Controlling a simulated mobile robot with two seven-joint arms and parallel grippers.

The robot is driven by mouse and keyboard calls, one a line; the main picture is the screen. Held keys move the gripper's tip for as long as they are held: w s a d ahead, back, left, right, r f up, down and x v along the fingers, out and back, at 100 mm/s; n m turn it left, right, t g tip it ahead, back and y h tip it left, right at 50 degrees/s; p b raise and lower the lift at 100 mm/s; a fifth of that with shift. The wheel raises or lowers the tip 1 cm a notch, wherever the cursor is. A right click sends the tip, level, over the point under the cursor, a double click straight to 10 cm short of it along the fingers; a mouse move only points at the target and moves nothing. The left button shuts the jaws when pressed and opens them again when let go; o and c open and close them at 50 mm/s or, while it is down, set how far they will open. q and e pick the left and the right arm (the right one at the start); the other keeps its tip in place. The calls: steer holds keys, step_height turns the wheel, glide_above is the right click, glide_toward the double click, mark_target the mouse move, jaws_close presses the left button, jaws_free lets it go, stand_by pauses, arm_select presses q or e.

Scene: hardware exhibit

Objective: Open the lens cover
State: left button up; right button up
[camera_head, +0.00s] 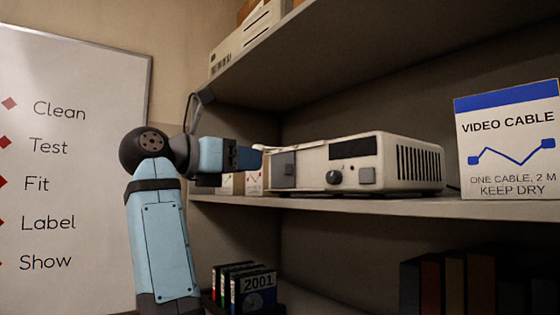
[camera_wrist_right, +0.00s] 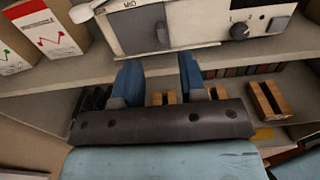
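A cream projector (camera_head: 385,165) stands on the middle shelf, with a dark window, a round knob and vents on its body. A grey square lens cover (camera_head: 283,170) is at the left end of its front. In the right wrist view the cover (camera_wrist_right: 147,30) appears as a grey panel with a darker raised part, and it looks shut. My right gripper (camera_head: 257,158) is just left of the cover in the head view. In the right wrist view its two blue fingers (camera_wrist_right: 158,75) are apart with nothing between them, below the cover. My left gripper is not in view.
The shelf board (camera_head: 400,206) runs under the projector, with another shelf (camera_head: 350,55) above. A video cable box (camera_head: 510,140) stands at the right. Small cartons (camera_wrist_right: 45,35) stand left of the projector. Dark cases (camera_head: 253,285) sit below. A whiteboard (camera_head: 70,200) is at the left.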

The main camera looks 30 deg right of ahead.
mark_target(280, 164)
steer(key=d, duration=0.2)
steer(key=d+p, duration=0.1)
steer(key=d, duration=0.2)
steer(key=w+d, duration=0.1)
steer(key=d, duration=0.2)
steer(key=shift+w, duration=0.1)
steer(key=shift+c, duration=0.2)
jaws_close()
